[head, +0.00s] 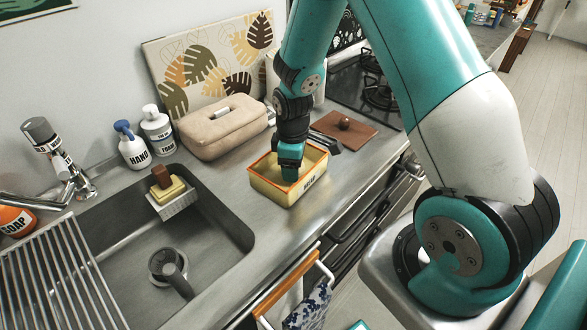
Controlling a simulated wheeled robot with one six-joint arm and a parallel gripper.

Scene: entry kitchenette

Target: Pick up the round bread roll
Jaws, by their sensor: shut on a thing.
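My gripper (290,176) points down into a pale yellow box (262,190) with an orange rim and dark lettering on its front. The box stands open on the steel counter, right of the sink. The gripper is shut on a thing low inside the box. The gripper and the box walls hide that thing, so I cannot make out what it is. I cannot make out the round bread roll in this view.
A flat brown panel with a round knob (345,124) lies behind the box. A beige pouch (222,127), soap bottles (132,146) and a leaf-patterned board (215,65) stand along the wall. The sink (232,232) is at left, the stove (365,82) beyond.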

